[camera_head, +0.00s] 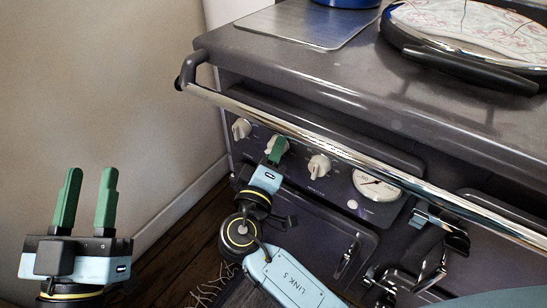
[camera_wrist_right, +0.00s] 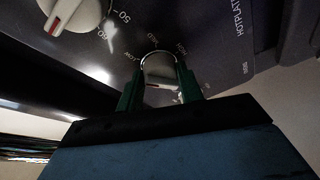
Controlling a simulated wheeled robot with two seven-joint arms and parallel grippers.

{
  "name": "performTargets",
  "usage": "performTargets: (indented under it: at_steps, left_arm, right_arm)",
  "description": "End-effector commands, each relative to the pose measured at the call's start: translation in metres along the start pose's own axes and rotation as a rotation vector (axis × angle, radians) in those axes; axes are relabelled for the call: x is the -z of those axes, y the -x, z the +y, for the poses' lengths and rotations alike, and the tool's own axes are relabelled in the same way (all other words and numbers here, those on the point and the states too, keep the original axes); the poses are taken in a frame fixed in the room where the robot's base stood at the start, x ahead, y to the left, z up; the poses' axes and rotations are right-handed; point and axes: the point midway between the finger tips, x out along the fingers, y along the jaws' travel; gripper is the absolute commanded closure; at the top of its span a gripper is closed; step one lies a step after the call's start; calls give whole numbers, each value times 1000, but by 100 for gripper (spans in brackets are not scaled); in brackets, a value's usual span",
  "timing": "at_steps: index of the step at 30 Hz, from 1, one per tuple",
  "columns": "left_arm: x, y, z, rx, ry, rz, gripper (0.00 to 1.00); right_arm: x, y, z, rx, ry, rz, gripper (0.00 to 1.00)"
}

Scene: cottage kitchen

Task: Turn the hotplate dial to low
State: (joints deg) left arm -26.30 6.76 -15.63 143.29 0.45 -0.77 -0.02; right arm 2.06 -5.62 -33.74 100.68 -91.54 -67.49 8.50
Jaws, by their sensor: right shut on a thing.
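The hotplate dial (camera_wrist_right: 159,68) is a pale round knob on the dark stove front, the middle one of three knobs. In the head view its cream edge (camera_head: 284,143) shows behind my right gripper (camera_head: 276,151). The right gripper's green fingers are shut on the knob, one on each side, as the right wrist view (camera_wrist_right: 160,88) shows. A small red mark shows on the knob's near face; which setting it points at I cannot tell. Small white setting labels ring the knob. My left gripper (camera_head: 85,198) is open and empty, fingers up, left of the stove.
Two other knobs flank the dial, one on the left (camera_head: 241,128) and one on the right (camera_head: 319,166). A chrome rail (camera_head: 330,146) runs across above them. A round gauge (camera_head: 376,186) sits further right. A covered round lid (camera_head: 470,75) is on the stovetop.

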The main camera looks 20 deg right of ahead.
Motion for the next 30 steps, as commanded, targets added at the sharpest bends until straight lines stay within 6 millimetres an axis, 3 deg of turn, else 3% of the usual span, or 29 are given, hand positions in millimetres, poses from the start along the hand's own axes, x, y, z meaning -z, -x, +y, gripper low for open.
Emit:
performTargets:
  at_steps: [9,23,24,28,30]
  left_arm:
    - [9,2,0,-2,0,100,64]
    - [11,2,0,-2,0,113,64]
    - [11,2,0,-2,0,113,64]
    - [10,2,0,-2,0,112,64]
    - [10,2,0,-2,0,112,64]
  right_arm:
    - [0,1,-2,-8,-38,2,86]
    - [0,1,-1,-10,-43,2,86]
    - [0,1,-1,-10,-43,2,62]
    - [0,0,-1,-11,-43,2,45]
    - [0,0,-1,-11,-43,2,42]
